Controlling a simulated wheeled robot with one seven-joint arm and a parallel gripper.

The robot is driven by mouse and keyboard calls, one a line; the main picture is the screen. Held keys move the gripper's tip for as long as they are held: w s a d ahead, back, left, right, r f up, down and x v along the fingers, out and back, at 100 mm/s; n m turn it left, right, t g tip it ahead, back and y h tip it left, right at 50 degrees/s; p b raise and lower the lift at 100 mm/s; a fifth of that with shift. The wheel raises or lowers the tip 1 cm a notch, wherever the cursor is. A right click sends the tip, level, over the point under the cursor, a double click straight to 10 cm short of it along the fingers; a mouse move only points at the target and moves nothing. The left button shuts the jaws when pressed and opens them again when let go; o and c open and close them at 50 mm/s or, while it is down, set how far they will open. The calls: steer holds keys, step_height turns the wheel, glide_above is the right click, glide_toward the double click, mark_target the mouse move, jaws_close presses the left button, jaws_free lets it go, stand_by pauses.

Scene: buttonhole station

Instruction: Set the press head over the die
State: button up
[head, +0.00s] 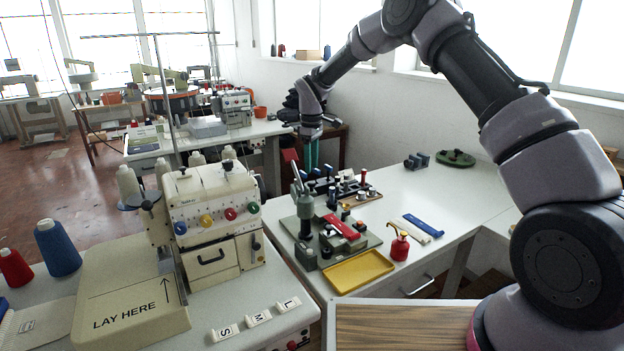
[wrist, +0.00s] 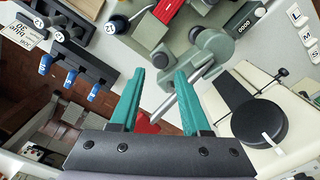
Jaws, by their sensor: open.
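The green press (head: 305,222) stands on a green base on the right table in the head view. Its lever slants up to a red end (head: 290,156). My gripper (head: 311,165) is open, teal fingers pointing down, just above and behind the press. I cannot make out the die clearly.
A yellow tray (head: 358,270) and red oil can (head: 400,247) sit in front of the press. A tool rack (head: 325,186) stands behind it, also in the wrist view (wrist: 75,60). The sewing machine (head: 208,215) is left. The table's right side is mostly clear.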

mark_target(311, 182)
step_height(311, 182, down, 6)
steer(key=shift+r, duration=0.1)
jaws_close()
stand_by(1.5)
